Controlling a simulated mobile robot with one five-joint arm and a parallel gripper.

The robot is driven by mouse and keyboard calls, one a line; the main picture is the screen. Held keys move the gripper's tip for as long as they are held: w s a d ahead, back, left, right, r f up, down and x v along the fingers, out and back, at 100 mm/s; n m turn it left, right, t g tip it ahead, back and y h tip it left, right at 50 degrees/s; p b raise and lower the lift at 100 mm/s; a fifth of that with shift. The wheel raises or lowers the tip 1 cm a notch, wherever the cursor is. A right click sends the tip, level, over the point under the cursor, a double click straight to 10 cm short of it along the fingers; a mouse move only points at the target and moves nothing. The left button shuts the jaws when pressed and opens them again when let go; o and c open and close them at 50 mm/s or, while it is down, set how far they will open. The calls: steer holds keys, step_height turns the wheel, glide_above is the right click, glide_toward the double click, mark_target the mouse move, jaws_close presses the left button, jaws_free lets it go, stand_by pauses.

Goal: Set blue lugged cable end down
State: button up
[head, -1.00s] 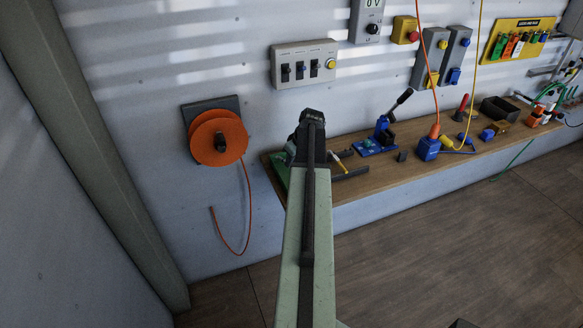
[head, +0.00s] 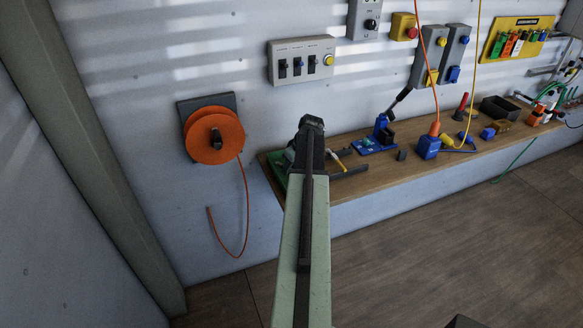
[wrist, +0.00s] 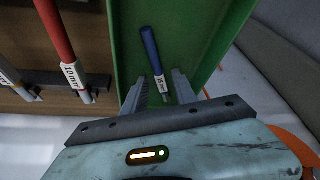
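In the wrist view, the blue cable end (wrist: 152,52) has a white label and a grey metal lug. It lies over the floor of a green tray (wrist: 207,40), its lugged end toward me. My gripper (wrist: 160,84) is open, one finger on each side of the lugged end, with a visible gap on both sides. I cannot tell the height between the fingers and the tray. In the head view, my arm's dark end is over the bench's left end and hides the blue cable end; only part of the green tray (head: 276,168) shows there.
In the wrist view, a red labelled cable end (wrist: 62,50) and another labelled one lie at left, by a dark bar on the wooden bench (head: 372,180). An orange reel (head: 203,138) hangs on the wall at left. A blue press-like tool (head: 378,136) stands farther right.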

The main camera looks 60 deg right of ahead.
steer(key=shift+r+p, duration=0.3)
steer(key=p+v, duration=1)
steer(key=v, duration=0.1)
steer(key=shift+s+r+p, duration=0.25)
steer(key=shift+r+p, duration=0.05)
steer(key=shift+p, duration=0.1)
steer(key=shift+a, duration=0.2)
